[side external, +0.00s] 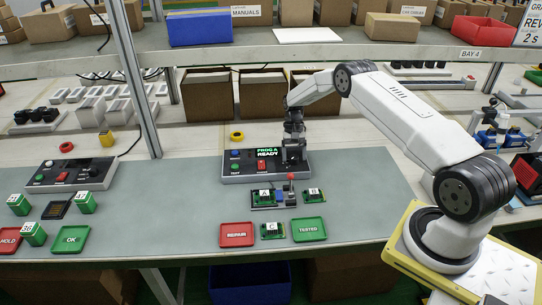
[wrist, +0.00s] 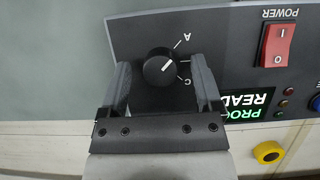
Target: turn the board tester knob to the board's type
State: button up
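The board tester (side external: 240,173) is a dark console on the grey mat; its green display reads "PROG A READY". In the wrist view its round black knob (wrist: 157,70) has a white pointer line aimed roughly at the A mark. The C mark also shows; a finger hides the label between them. My gripper (wrist: 162,78) is open, with a finger on each side of the knob and gaps between. In the side view my gripper (side external: 293,160) is over the tester's right end and hides the knob. Green boards labelled A (side external: 264,194), B (side external: 314,194) and C (side external: 272,230) lie in front.
A red-topped lever (side external: 291,177) stands close below my gripper. A red REPAIR tray (side external: 237,241) and a green TESTED tray (side external: 308,237) lie at the front. A red power switch (wrist: 277,45) is beside the knob. Cardboard boxes (side external: 207,95) stand behind.

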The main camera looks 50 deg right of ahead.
jog(key=v, duration=0.7)
jog(key=shift+d+r, duration=0.15)
jog(key=shift+r, duration=0.2)
jog(key=shift+w, duration=0.1)
jog(key=s+a+r+n+t+h, duration=0.25)
jog(key=s+a+r+n, duration=0.2)
jog(key=a+r, duration=0.75)
jog(key=s+a+n+t, duration=0.1)
jog(key=s+a+n, duration=0.1)
jog(key=s+a, duration=0.4)
jog(key=s+a+n+t, duration=0.2)
jog(key=s+a, duration=0.4)
jog(key=s, duration=0.5)
jog(key=shift+s+r, duration=0.35)
jog(key=shift+r, duration=0.05)
